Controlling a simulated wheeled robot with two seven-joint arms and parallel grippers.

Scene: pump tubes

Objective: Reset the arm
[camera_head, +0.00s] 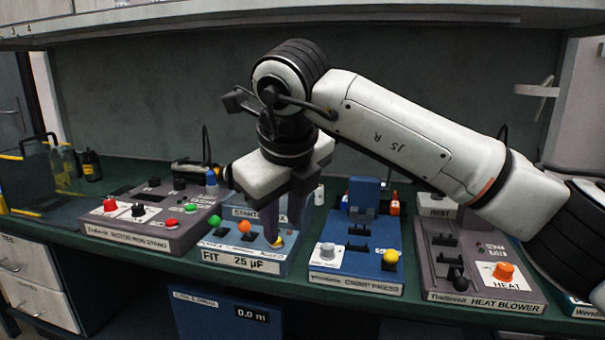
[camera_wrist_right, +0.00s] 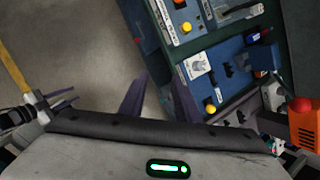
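My right arm comes in from the right in the head view, and its gripper (camera_head: 285,222) points down over the bench. The fingers hang in front of the blue capacitor station (camera_head: 241,262) labelled FIT 25 µF, close to its yellow knob (camera_head: 278,242). I cannot tell whether they touch the knob. In the right wrist view, the two dark purple fingers (camera_wrist_right: 160,78) stand apart with nothing between them. The arm and gripper hide part of the station's START label and the back of the bench.
A grey motor stand (camera_head: 150,238) is left of the station. A blue crimp press (camera_head: 357,283) and a grey heat blower (camera_head: 480,297) are to the right. A shelf (camera_head: 300,22) runs above the bench. Bottles (camera_head: 91,165) stand at the far left.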

